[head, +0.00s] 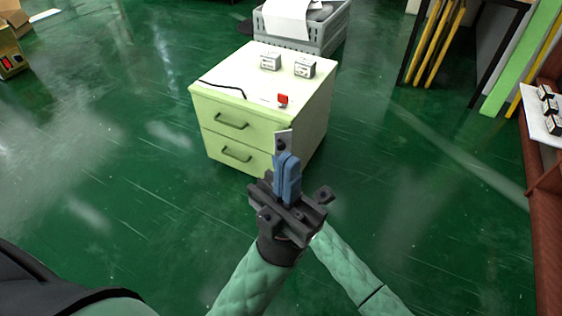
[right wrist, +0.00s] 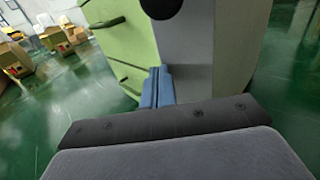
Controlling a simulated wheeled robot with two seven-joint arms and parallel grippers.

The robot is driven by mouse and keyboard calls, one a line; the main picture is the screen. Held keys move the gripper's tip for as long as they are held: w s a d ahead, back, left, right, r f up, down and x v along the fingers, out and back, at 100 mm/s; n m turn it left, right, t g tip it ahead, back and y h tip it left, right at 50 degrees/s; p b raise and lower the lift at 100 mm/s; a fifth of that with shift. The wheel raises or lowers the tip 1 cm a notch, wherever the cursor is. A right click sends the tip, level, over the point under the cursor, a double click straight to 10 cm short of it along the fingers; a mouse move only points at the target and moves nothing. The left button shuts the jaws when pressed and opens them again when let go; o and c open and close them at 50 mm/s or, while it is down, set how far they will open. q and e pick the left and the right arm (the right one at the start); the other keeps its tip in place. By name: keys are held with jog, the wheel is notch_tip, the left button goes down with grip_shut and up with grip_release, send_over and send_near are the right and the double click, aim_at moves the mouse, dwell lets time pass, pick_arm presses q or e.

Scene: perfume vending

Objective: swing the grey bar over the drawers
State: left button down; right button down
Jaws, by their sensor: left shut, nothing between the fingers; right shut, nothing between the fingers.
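The small cabinet (head: 218,107) has a white top and pale green drawer fronts. Its two drawers, upper (head: 235,120) and lower (head: 235,153), look closed. The grey bar (head: 284,140) is at the cabinet's front right corner, with a dark round spot on it. In the right wrist view the grey bar (right wrist: 190,60) runs upright beside the green front, below a black round knob (right wrist: 161,6). My right gripper (head: 287,158) has blue fingers, shut and empty, just in front of the bar's lower end; contact cannot be told. My left gripper is not in view.
On the cabinet top are two small boxes (head: 270,61) (head: 305,68), a red item (head: 283,100) and a black cable (head: 222,86). A grey crate (head: 320,42) stands behind. A shelf (head: 545,180) is at the right edge. Green floor (head: 110,160) is clear on the left.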

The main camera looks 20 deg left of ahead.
jog(key=shift+w+a+m+t+h+p, duration=0.5)
jog(key=shift+w+a+m+h, duration=0.3)
jog(key=shift+h, duration=0.4)
jog(key=shift+w+a+m+t+h+p, duration=0.3)
jog(key=shift+w+a+m+t+h, duration=0.35)
jog(key=shift+m+h, duration=0.4)
jog(key=shift+w+a, duration=0.1)
jog(key=shift+w, duration=0.45)
jog(key=shift+w, duration=0.1)
